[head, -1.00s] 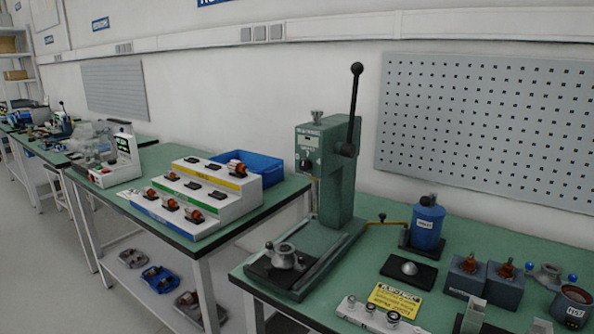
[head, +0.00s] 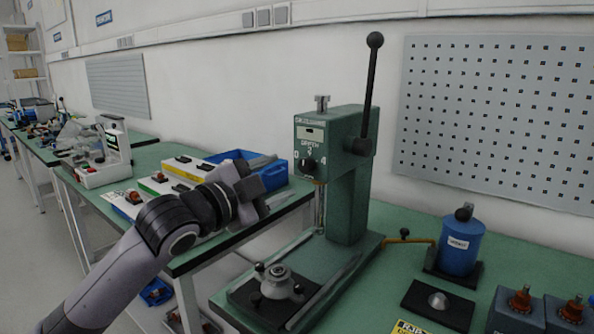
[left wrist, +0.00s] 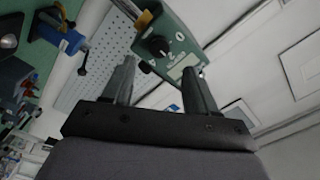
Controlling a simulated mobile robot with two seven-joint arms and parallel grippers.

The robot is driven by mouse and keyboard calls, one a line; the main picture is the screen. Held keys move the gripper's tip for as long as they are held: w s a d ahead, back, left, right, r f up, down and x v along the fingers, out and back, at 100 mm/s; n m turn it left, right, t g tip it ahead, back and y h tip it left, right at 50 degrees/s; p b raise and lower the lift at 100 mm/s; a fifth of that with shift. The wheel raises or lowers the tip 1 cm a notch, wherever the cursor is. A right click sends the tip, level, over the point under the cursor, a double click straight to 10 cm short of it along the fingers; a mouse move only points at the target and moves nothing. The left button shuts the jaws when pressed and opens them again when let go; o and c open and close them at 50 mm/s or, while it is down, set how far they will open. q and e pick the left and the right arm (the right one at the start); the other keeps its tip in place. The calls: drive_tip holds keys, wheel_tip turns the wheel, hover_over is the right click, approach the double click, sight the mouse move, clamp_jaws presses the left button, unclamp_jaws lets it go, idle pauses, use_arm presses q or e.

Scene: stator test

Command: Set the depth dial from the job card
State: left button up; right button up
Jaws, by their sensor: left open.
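The green press (head: 345,190) stands on the bench. Its black depth dial (head: 310,165) is on the head's front face, under the word DEPTH, with marks 0, 2 and 4 around it. The dial also shows in the left wrist view (left wrist: 158,46), beyond and between the fingertips; its exact setting is too small to tell. My left gripper (head: 278,181) is open and empty, to the left of the press head and apart from the dial. It also shows in the left wrist view (left wrist: 162,66). A yellow printed card (head: 411,328) is cut off at the bottom edge, its text unreadable.
The press's long black lever (head: 371,90) rises at its right. A metal fixture (head: 277,284) sits on the press base. A blue bottle (head: 459,246) and a black pad with a metal knob (head: 438,304) are to the right. A blue bin (head: 262,168) lies behind my left gripper.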

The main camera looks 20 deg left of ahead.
sight(303, 167)
use_arm(q)
drive_tip(key=shift+x, duration=3.3)
drive_tip(key=shift+p, duration=0.3)
drive_tip(key=c, duration=1.1)
